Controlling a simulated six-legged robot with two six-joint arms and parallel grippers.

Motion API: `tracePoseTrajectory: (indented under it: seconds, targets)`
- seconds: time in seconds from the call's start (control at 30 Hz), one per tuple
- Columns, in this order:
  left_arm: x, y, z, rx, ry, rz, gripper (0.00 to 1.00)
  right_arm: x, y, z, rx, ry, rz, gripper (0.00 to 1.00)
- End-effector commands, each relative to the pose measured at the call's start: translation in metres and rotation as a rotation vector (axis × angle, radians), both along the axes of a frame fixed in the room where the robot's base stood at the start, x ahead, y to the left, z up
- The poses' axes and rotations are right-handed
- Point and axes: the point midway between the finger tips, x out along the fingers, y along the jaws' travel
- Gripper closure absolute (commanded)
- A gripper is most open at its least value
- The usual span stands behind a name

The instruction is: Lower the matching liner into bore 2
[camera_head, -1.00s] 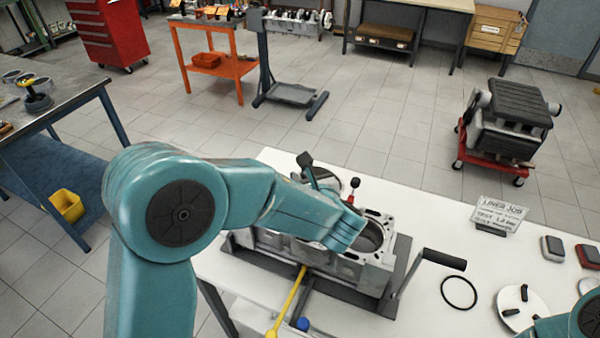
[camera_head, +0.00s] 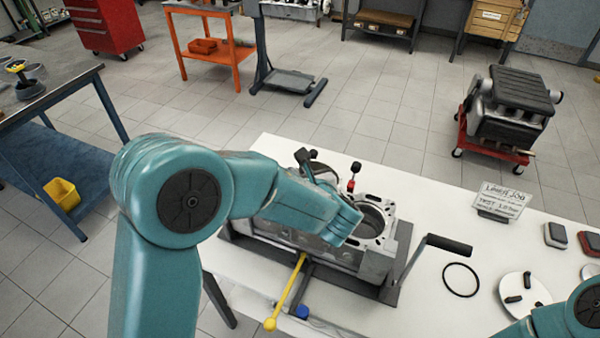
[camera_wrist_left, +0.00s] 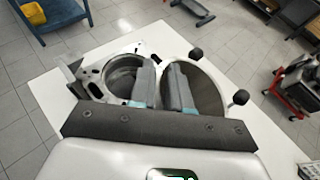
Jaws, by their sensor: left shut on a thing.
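My left gripper (camera_wrist_left: 163,88) is shut on the near wall of a grey round liner (camera_wrist_left: 208,92) in the left wrist view, one finger inside its rim and one outside. In the head view the gripper is hidden behind my wrist, and part of the liner's rim (camera_head: 325,172) shows beyond it. The grey engine block (camera_head: 372,262) stands on the white table. An open bore (camera_head: 374,216) shows at its right end; it also shows in the left wrist view (camera_wrist_left: 123,76), beside the liner. Other bores are covered by my arm. My right gripper is out of view.
A crank handle (camera_head: 449,244) sticks out right of the block. A black ring (camera_head: 461,280), a white disc with black knobs (camera_head: 523,293) and a sign (camera_head: 499,200) are on the table. A yellow rod (camera_head: 287,290) reaches over the front edge.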

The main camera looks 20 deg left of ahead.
Motion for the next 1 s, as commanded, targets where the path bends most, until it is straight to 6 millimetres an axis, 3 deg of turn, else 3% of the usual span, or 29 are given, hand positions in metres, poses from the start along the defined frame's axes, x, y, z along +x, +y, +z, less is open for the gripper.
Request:
tracePoseTrajectory:
  seconds: [1.0]
  targets:
    - [0.017,-0.014,0.008,0.000,-0.004,-0.001,1.00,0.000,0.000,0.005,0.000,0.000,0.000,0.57]
